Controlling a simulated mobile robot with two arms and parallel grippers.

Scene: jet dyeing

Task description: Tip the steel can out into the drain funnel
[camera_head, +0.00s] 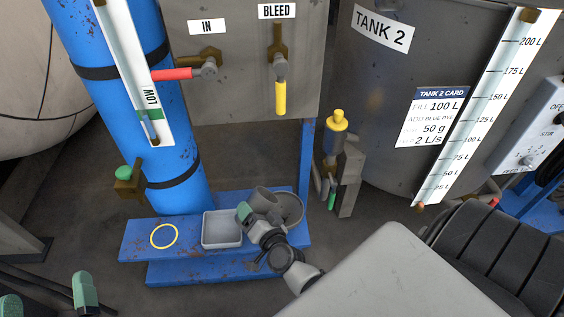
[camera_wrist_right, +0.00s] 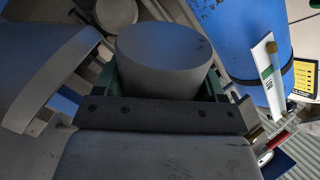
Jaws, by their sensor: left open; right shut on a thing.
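The grey steel can (camera_head: 263,199) is held low over the blue stand, in front of and overlapping the drain funnel (camera_head: 293,206), a round grey bowl. It looks tilted; I cannot tell whether anything leaves it. My right gripper (camera_head: 252,212) is shut on the can. In the right wrist view the can (camera_wrist_right: 165,50) shows a plain round end between the green fingers of the right gripper (camera_wrist_right: 172,85). My left gripper (camera_head: 48,298) is open and empty at the bottom left, with its green fingertips apart.
A pale square tray (camera_head: 221,243) and a yellow ring (camera_head: 164,236) are on the blue stand (camera_head: 135,243), left of the can. A blue column (camera_head: 175,185) rises behind. Valves with red (camera_head: 171,74) and yellow (camera_head: 281,97) handles hang above. Tank 2 (camera_head: 375,80) stands right.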

